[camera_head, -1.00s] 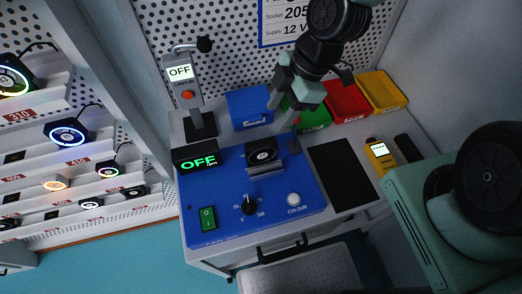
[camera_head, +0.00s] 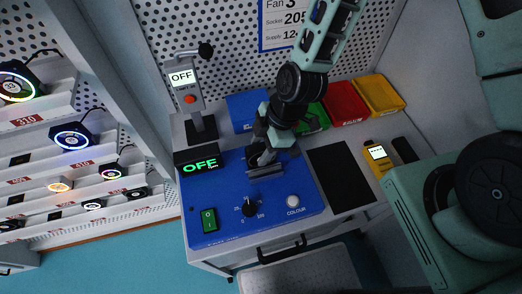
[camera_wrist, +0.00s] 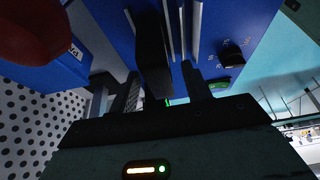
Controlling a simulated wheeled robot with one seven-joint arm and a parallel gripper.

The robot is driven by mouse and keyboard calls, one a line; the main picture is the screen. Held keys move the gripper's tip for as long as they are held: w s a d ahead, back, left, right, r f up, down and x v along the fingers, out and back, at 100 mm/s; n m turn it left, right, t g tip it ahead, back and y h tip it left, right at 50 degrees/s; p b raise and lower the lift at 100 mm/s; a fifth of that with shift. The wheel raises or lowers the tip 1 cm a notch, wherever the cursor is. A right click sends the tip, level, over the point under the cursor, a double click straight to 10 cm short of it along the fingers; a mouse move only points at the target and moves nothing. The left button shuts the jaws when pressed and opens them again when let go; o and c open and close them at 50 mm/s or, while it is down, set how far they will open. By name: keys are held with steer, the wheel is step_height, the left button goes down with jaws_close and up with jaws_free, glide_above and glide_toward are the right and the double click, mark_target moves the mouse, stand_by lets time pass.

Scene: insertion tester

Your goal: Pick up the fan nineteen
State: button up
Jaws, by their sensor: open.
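A small black fan (camera_head: 257,157) stands upright at the grey holder (camera_head: 266,171) on the blue tester panel (camera_head: 240,215); my gripper partly hides it. No number can be read on it. My gripper (camera_head: 267,142) is low over the holder, pointing down, its fingers close to the fan. In the wrist view the dark fan (camera_wrist: 153,50) lies edge-on in line with the gap between the open fingers of my gripper (camera_wrist: 164,92). I cannot tell whether the fingers touch it.
The tester's display (camera_head: 199,166) reads OFF. A meter on a stand (camera_head: 184,80) also reads OFF. Blue, green, red (camera_head: 346,102) and yellow bins stand behind. A black mat (camera_head: 340,173) and a yellow handheld device (camera_head: 378,153) lie right. Shelves with several lit fans are left.

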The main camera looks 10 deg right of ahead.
steer(key=shift+x, duration=0.95)
jaws_close()
steer(key=shift+r, duration=0.1)
step_height(320, 180, up, 9)
steer(key=shift+r+b, duration=0.15)
steer(key=shift+b, duration=0.65)
steer(key=shift+r, duration=0.25)
